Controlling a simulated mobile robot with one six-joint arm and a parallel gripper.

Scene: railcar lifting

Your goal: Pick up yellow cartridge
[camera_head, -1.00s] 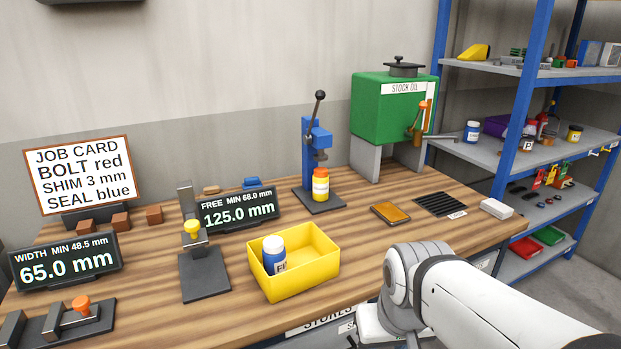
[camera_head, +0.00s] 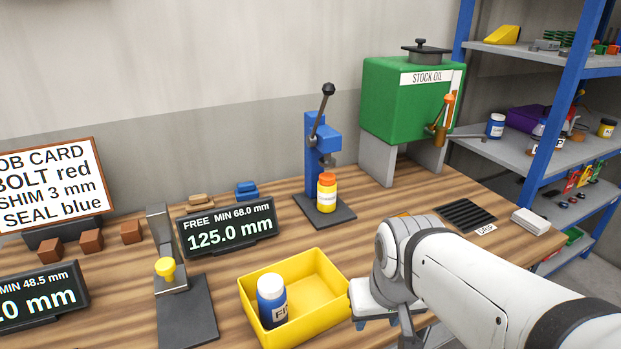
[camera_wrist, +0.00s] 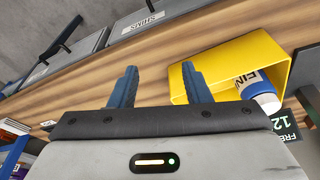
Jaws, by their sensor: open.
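A yellow cartridge (camera_head: 326,193) with an orange cap and a white label stands upright on the black base of the blue hand press (camera_head: 322,145), under its ram. It does not show in the wrist view. My gripper (camera_wrist: 160,72) is open and empty in the wrist view, its two blue fingers apart above the bench's front side. In the head view my gripper is partly hidden by my arm, just right of the yellow bin and in front of the cartridge, clear of it.
The yellow bin (camera_head: 325,282) holds a blue bottle (camera_head: 271,300) with a white cap; the bin (camera_wrist: 225,52) is beside my right finger in the wrist view. The green stock oil tank (camera_head: 405,105) stands right of the press. A display (camera_head: 228,232) stands left of it.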

